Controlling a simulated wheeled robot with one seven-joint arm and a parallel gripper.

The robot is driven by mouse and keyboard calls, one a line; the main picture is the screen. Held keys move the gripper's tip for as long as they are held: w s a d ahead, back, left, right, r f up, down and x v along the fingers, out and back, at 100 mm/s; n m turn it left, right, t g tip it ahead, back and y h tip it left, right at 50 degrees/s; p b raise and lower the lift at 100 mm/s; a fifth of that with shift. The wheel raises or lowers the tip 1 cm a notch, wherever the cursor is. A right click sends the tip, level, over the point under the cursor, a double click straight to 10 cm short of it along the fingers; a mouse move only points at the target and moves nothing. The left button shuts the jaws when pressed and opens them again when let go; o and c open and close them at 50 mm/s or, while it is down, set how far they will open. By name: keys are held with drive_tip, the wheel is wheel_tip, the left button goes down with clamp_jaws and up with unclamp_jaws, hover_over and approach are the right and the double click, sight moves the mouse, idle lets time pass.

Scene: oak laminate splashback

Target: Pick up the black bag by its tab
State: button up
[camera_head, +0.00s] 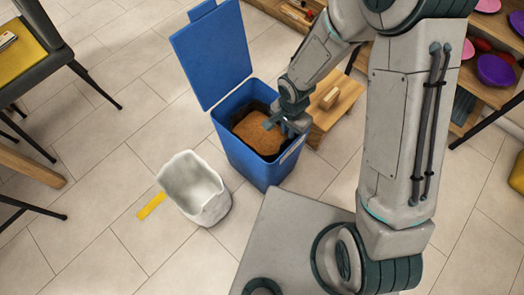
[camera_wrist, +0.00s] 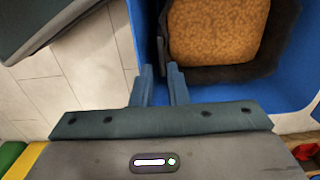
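The black bag (camera_wrist: 231,74) lines the inside of the blue bin (camera_head: 258,172), with brown-orange contents (camera_head: 261,135) filling its middle. In the wrist view the contents (camera_wrist: 217,28) are ringed by the bag's dark edge. A narrow dark strip (camera_wrist: 161,50), which may be the tab, stands at the bag's left side, just beyond my fingertips. My gripper (camera_head: 270,122) is at the bin's mouth, over the right part of the contents. In the wrist view my gripper's fingers (camera_wrist: 160,68) are a small gap apart, with nothing clearly held between them.
The bin's blue lid (camera_head: 213,55) stands open behind it. A white open container (camera_head: 195,188) stands at the front left beside a yellow floor strip (camera_head: 151,206). A small wooden stool (camera_head: 333,105) is right of the bin. Chairs are at the left, shelves at the right.

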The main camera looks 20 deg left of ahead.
sight(286, 142)
wheel_tip(286, 142, down, 9)
drive_tip(key=b, duration=0.3)
drive_tip(key=shift+w, duration=0.1)
clamp_jaws()
drive_tip(key=shift+a, duration=0.1)
idle(1.4)
